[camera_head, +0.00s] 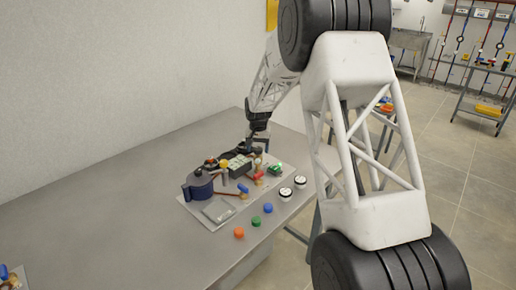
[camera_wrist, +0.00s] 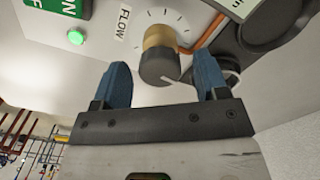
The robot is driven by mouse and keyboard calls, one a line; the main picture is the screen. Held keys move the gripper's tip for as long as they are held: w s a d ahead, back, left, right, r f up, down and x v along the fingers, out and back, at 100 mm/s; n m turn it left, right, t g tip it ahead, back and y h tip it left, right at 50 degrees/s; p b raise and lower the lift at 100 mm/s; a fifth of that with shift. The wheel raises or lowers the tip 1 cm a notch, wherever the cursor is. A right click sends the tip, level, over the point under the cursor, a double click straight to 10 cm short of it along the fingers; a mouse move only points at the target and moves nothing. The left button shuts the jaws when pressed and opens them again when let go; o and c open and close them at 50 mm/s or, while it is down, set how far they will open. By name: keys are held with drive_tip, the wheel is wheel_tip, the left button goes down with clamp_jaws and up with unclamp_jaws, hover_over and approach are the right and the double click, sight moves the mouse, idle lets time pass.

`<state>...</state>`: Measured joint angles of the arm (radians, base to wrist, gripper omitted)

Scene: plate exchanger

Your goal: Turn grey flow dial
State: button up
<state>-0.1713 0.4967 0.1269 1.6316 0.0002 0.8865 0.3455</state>
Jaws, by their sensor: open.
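The grey flow dial (camera_wrist: 158,67) is in the upper middle of the wrist view. It is a round grey knob on a brass-coloured stem, in front of a white scale with tick marks and a FLOW label (camera_wrist: 122,22). My gripper (camera_wrist: 161,61) is open, with one blue finger on each side of the knob. A gap shows between the left finger and the knob; the right finger is closer, and I cannot tell whether it touches. In the head view my gripper (camera_head: 259,142) is small over the far side of the equipment board, and the dial cannot be made out.
A green button (camera_wrist: 76,38) and a green ON sign (camera_wrist: 60,7) are left of the dial. A dark round part (camera_wrist: 275,22) is at the right. In the head view the board (camera_head: 192,208) carries crowded parts; coloured caps (camera_head: 239,233) lie along its near edge. The table's left side is mostly clear.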

drive_tip(key=shift+c, duration=0.4)
drive_tip(key=c, duration=0.8)
drive_tip(key=shift+c, duration=0.2)
drive_tip(key=shift+n, duration=0.5)
drive_tip(key=n, duration=0.3)
drive_tip(key=shift+n, duration=2.1)
drive_tip(key=o, duration=0.9)
